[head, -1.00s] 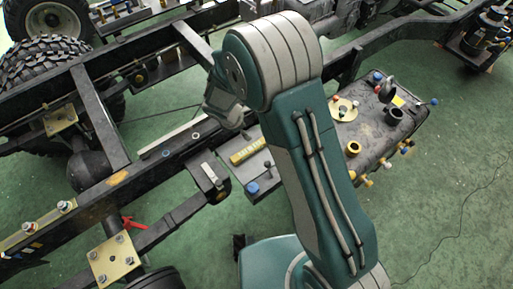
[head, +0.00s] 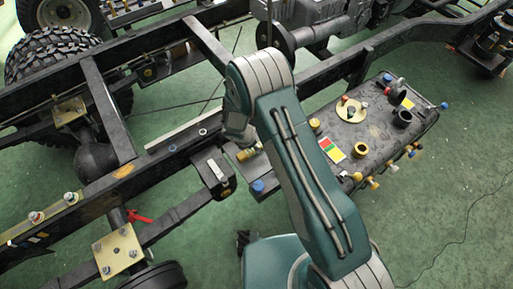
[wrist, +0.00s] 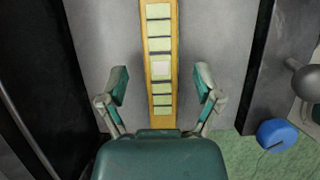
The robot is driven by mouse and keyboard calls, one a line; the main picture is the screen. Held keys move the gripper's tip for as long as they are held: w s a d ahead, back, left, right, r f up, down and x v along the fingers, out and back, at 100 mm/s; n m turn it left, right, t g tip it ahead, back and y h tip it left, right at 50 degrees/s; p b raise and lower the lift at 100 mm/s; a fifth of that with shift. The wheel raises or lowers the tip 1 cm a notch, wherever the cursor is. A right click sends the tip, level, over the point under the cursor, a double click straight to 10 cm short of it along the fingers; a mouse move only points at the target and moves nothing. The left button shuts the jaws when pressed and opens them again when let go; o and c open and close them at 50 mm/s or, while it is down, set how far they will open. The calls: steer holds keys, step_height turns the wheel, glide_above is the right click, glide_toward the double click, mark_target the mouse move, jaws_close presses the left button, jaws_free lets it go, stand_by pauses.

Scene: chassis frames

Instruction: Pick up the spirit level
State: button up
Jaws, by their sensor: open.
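The spirit level appears to be the yellow bar with several pale panels (wrist: 173,60) in the wrist view. It lies lengthwise on a flat grey surface, and its near end meets the edge of my gripper's body. In the head view a bit of the yellow bar (head: 246,154) shows beside my wrist, the rest hidden by my arm. My gripper (wrist: 162,84) is open, one finger on each side of the bar with clear gaps. Nothing is held. How high the fingertips are above the surface cannot be told.
A blue cap (wrist: 277,134) is at the lower right of the wrist view, beside a dark beam (wrist: 268,70). In the head view a grey tank (head: 375,128) with several coloured caps stands right of my arm. Black chassis rails (head: 150,165) run to the left. Green floor (head: 455,150) is open at right.

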steer(key=shift+x, duration=1)
jaws_close()
steer(key=shift+r, duration=0.1)
